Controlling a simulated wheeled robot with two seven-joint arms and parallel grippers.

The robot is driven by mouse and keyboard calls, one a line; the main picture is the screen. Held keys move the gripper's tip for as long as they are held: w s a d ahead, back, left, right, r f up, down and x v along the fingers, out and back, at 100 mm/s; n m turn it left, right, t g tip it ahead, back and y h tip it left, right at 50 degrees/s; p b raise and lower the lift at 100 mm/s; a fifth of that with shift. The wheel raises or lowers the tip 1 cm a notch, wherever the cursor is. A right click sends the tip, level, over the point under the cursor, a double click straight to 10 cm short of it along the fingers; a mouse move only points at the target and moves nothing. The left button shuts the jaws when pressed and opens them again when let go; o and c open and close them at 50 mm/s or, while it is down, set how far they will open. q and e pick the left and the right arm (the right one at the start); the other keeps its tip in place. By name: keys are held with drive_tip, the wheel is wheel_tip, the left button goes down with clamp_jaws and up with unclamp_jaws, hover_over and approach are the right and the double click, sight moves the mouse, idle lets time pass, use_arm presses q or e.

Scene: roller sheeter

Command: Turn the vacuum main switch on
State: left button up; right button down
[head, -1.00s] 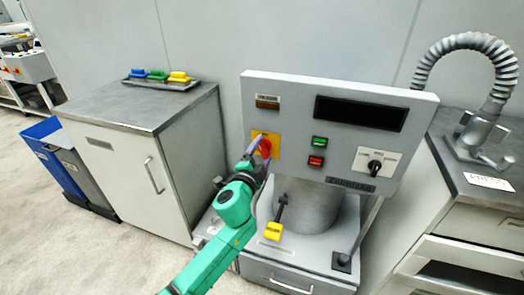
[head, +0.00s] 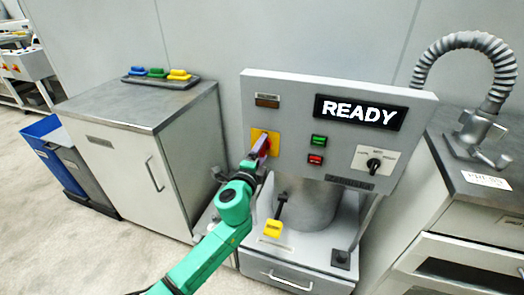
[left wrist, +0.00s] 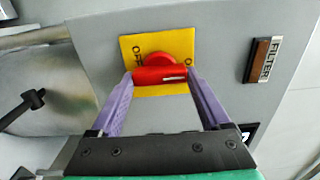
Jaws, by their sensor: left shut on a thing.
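The main switch is a red rotary knob (left wrist: 160,72) on a yellow plate (left wrist: 130,44) with black lettering, partly hidden by my fingers. In the head view the yellow plate (head: 274,143) is at the left of the grey control panel (head: 262,88). My left gripper (head: 259,150) is at the plate. In the left wrist view its two purple fingers (left wrist: 160,80) are shut on the red handle, one at each end. The panel display (head: 360,113) is lit and reads READY. My right gripper is not in view.
A green button (head: 319,140) and a red button (head: 315,159) sit right of the switch, with a black selector knob (head: 373,165) further right. A yellow-ended lever (head: 274,227) stands below the panel. A cabinet (head: 130,150) stands close on the left.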

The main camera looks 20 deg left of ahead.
use_arm(q)
drive_tip(key=shift+f, duration=0.1)
drive_tip(key=o, duration=1.2)
drive_tip(key=s, duration=0.4)
drive_tip(key=s+b, duration=0.1)
drive_tip(key=s, duration=0.4)
drive_tip(key=s+a, duration=0.1)
drive_tip(key=s, duration=0.4)
drive_tip(key=shift+s, duration=0.25)
